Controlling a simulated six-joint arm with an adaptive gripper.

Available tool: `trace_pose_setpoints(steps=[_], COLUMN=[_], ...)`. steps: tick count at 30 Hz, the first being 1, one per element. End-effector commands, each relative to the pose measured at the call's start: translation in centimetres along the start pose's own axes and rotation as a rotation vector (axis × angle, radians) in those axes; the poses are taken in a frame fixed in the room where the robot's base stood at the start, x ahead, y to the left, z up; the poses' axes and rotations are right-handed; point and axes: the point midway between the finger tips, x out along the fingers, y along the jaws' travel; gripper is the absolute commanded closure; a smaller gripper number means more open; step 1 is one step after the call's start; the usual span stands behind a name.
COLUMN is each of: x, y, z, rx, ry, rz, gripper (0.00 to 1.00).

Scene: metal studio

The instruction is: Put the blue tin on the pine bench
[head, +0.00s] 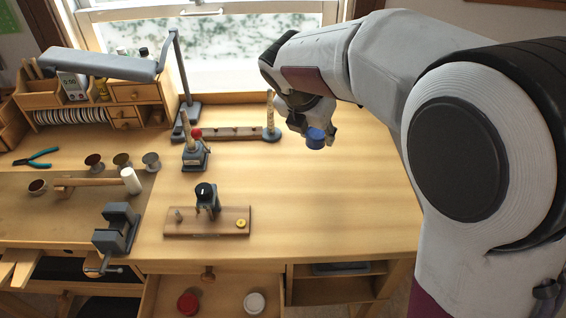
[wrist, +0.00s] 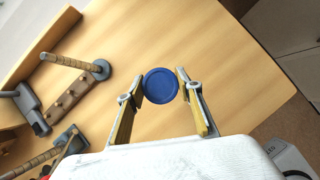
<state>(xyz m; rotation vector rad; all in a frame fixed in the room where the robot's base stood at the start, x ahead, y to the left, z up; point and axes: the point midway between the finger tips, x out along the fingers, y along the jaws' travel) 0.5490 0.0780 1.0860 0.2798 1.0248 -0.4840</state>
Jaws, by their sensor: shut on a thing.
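The blue tin (head: 315,139) is a small round tin held in my gripper (head: 305,128), above the right rear part of the pine bench (head: 340,205). In the wrist view the tin's round blue lid (wrist: 160,86) shows between the two fingers of my gripper (wrist: 160,88), with the pale bench top (wrist: 190,40) behind it. The fingers are shut on its sides. In the head view the tin appears raised off the bench; the exact gap below it is hard to tell.
A wooden rack with pegs (head: 232,133) stands left of my gripper. A small stand with a red knob (head: 196,150), a wooden board with a dark-topped device (head: 215,222) and a vise (head: 117,230) are farther left. An open drawer (head: 225,295) holds red and white tins. The bench's right side is clear.

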Motion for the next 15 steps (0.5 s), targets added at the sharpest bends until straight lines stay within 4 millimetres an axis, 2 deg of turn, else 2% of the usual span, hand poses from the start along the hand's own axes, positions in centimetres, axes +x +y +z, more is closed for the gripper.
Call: trace_pose_setpoints(steps=[4,15], x=[0.10,0.19], y=[-0.66,-0.70], z=[0.35,0.32], rx=[0.015,0.016], ry=[-0.001,0.000], rz=[-0.008,-0.009], gripper=[0.86,0.86])
